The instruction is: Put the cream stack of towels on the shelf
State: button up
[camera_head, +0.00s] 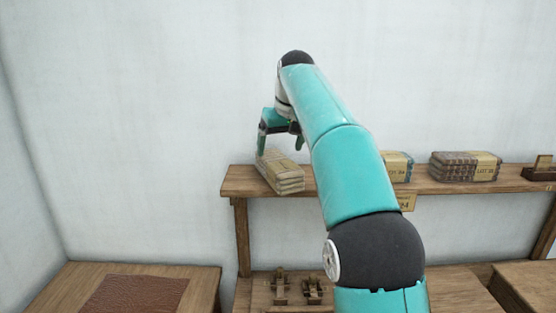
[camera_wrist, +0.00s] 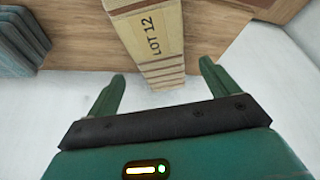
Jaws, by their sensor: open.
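The cream stack of towels (camera_head: 281,174) rests on the left end of the wooden shelf (camera_head: 330,187) in the head view. In the wrist view the stack (camera_wrist: 150,45) carries a band marked "LOT 12". My gripper (camera_head: 278,147) is just above and behind the stack. In the wrist view my gripper (camera_wrist: 160,88) has its two fingers spread apart, with nothing between them; the stack's layered end lies just beyond the fingertips. My arm hides the middle of the shelf in the head view.
A blue stack (camera_head: 398,166) and a brown stack (camera_head: 465,166) stand further right on the shelf, with a wooden object (camera_head: 541,172) at its right end. Below are wooden tools (camera_head: 281,288) and a table with a brown mat (camera_head: 135,294).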

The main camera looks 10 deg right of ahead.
jog(key=v, duration=0.4)
jog(key=shift+r, duration=0.15)
jog(key=shift+s+r, duration=0.2)
jog(key=shift+s, duration=0.15)
jog(key=s+f+m, duration=0.1)
jog(key=s+f, duration=0.3)
jog(key=s, duration=1.2)
jog(key=s+f+m+t, duration=0.1)
jog(key=s+f, duration=1.9)
jog(key=shift+s+a+f+h, duration=0.2)
jog(key=shift+s+a+h, duration=0.1)
jog(key=shift+a+h, duration=0.1)
